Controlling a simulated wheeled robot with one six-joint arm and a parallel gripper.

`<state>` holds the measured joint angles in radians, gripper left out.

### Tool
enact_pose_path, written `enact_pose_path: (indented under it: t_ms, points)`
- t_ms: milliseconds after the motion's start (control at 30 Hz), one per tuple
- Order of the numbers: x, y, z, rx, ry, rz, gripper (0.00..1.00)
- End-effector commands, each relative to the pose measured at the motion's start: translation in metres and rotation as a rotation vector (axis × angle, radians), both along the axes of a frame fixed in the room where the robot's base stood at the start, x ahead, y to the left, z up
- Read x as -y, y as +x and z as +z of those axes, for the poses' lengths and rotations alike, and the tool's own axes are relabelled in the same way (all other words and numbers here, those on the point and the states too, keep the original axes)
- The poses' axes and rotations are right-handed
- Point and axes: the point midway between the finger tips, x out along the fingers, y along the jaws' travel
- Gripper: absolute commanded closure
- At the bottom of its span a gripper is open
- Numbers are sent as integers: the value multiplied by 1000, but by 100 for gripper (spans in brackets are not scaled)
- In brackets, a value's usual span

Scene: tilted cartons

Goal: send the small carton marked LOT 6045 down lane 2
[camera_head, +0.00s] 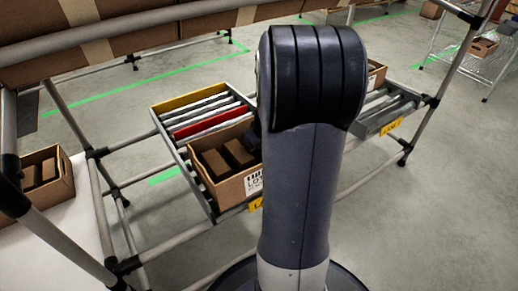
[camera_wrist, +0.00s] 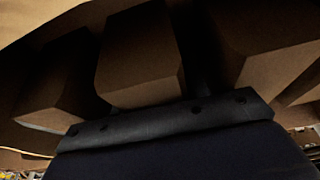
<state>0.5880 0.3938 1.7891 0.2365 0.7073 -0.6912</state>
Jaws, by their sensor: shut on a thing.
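An open carton (camera_head: 224,190) with brown blocks inside sits at or just above the front end of the left roller lane (camera_head: 205,106). Its white label starts with "LO"; my arm hides the rest, so I cannot read the number. My gripper (camera_wrist: 170,125) is a dark bar low in the wrist view, close against the carton's blocks. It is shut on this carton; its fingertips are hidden. A yellow lane sign (camera_head: 256,204) under the carton is mostly covered. Another lane (camera_head: 385,112) on the right has a yellow sign (camera_head: 391,126) too small to read.
Another open carton (camera_head: 45,175) stands on a white surface (camera_head: 75,235) at the left. A carton (camera_head: 377,74) shows behind my arm on the right. Grey rack tubes (camera_head: 75,128) cross the left side, and large boxes (camera_head: 120,38) sit overhead.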

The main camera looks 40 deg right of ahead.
Motion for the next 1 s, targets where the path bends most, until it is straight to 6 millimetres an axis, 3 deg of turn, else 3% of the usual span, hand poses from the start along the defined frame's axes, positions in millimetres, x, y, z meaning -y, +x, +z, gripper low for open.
enact_pose_path:
  t_ms: [233,700,967,1000]
  points:
    - [0,0,8,1,-1,0,70]
    - [0,0,61,0,0,0,70]
    - [0,0,60,0,0,0,70]
    - [0,0,60,0,0,0,53]
